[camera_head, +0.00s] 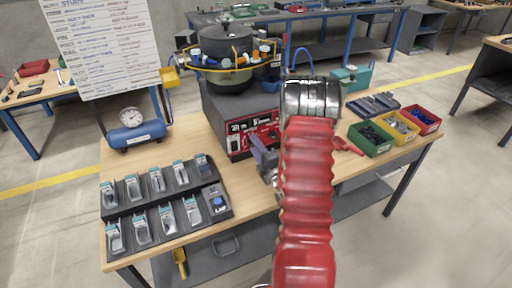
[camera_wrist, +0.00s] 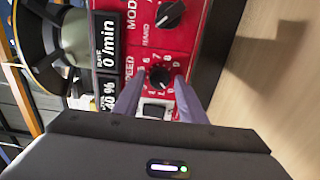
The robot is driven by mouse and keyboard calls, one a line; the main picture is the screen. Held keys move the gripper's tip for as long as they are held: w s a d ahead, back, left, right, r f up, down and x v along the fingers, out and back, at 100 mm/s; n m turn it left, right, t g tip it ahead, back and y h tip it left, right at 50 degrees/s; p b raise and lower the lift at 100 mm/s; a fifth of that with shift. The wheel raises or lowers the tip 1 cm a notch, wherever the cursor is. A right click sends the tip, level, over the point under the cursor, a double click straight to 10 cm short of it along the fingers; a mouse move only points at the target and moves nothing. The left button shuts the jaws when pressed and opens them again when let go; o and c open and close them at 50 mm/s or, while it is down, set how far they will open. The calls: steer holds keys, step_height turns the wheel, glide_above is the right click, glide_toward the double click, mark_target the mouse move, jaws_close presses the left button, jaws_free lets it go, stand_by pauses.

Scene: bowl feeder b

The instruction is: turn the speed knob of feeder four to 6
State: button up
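The speed knob (camera_wrist: 160,77) is a small black knob on the red panel (camera_wrist: 192,45) of the feeder, shown turned sideways in the wrist view. White dial figures ring it; its pointer's reading is too small to tell. My gripper (camera_wrist: 159,78) is open, with one grey finger on each side of the knob and a narrow gap visible. Whether a fingertip touches it I cannot tell. In the head view, the feeder's dark box (camera_head: 222,105) stands on the bench under a round bowl (camera_head: 225,42). My gripper is partly hidden by my red arm there. The feeder's number is not readable.
A mode knob (camera_wrist: 170,14), a rocker switch (camera_wrist: 155,109) and a display reading 0 /min (camera_wrist: 108,42) sit near the speed knob. On the wooden bench (camera_head: 255,196) are a black tray of small packs (camera_head: 158,190), a blue gauge tank (camera_head: 136,134) and parts bins (camera_head: 372,138).

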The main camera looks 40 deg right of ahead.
steer(key=c, duration=0.7)
steer(key=shift+d, duration=0.2)
steer(key=shift+c, duration=0.7)
steer(key=shift+a+f, duration=0.1)
steer(key=shift+a, duration=0.1)
